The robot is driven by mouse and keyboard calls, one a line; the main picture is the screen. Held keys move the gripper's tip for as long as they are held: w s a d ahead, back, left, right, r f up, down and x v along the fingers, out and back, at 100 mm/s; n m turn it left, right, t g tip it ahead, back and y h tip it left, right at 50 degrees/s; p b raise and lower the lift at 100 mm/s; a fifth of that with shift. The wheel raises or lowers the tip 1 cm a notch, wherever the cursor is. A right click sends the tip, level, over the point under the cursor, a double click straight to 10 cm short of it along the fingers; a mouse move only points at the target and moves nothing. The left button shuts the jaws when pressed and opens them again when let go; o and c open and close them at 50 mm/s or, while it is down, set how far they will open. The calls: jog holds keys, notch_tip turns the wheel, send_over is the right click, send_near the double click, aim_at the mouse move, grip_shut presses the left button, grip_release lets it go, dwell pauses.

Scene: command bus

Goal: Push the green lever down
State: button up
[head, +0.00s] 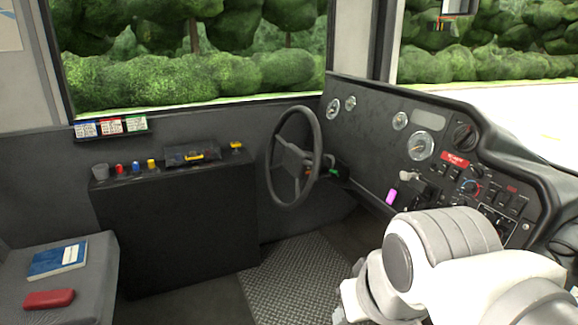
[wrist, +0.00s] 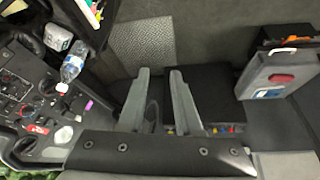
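The green lever (head: 334,173) shows in the head view as a small green tip on the dark column just right of the steering wheel (head: 271,170). I cannot make it out in the wrist view. In the wrist view my gripper (wrist: 160,74) has its two grey fingers apart, with nothing held between them. In the head view my white arm fills the lower right, and the fingertips cannot be made out there. My arm is well below and right of the lever in that picture, apart from it.
The dashboard (head: 375,125) with gauges and switches runs along the right. A black console (head: 180,225) with coloured knobs stands left of the wheel. A seat (head: 95,270) holds a blue book (head: 58,260) and a red case (head: 48,299). A bottle (wrist: 73,62) shows in the wrist view.

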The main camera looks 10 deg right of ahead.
notch_tip(320, 180, up, 4)
jog(key=p, duration=0.3)
jog(key=shift+f, duration=0.25)
grip_shut()
notch_tip(320, 180, up, 25)
jog(key=p, duration=2.5)
jog(key=shift+a, duration=0.1)
